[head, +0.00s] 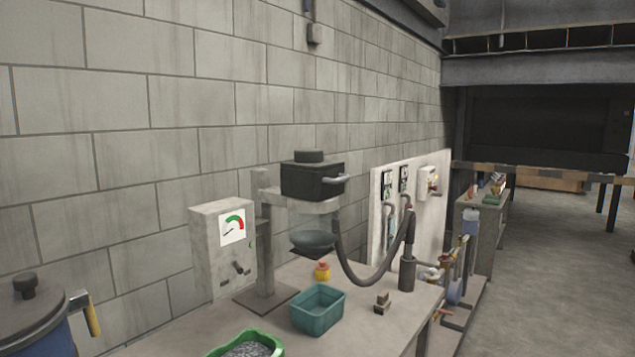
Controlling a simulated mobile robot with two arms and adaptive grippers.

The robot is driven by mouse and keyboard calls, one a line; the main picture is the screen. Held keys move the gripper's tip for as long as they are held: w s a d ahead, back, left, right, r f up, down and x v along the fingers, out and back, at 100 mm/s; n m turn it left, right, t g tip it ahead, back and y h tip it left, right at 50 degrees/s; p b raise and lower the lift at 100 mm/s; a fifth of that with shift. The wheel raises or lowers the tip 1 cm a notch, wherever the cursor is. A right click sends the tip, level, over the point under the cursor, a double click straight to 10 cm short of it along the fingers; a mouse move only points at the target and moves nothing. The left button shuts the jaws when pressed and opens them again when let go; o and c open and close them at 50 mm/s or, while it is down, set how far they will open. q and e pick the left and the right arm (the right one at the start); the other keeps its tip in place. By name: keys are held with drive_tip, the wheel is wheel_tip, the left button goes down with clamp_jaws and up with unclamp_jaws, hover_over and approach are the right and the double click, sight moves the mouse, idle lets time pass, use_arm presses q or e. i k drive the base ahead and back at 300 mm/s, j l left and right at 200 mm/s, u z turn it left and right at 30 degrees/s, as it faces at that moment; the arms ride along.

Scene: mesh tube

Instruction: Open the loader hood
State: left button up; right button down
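A black box-shaped hood (312,180) with a round cap on top and a light handle (337,179) on its right side sits on a stand (265,235) on the workbench. It appears shut, and I take it to be the loader hood. Below it a pale bracket holds a clear section above a grey-green dish (313,240). A dark hose (375,278) curves from beside the dish to an upright dark cylinder (407,268) at the right. Neither of my grippers is in view.
The bench (200,325) holds a gauge box (222,248), a teal bin (318,308), a green tray (250,343) of grey granules, a yellow-red item (322,271) and small blocks (382,303). A lidded blue drum (48,340) stands front left. Open floor (555,270) lies right.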

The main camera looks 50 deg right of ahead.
sight(310, 177)
drive_tip(key=z, duration=1.55)
drive_tip(key=k+u, duration=0.1)
drive_tip(key=u, duration=0.35)
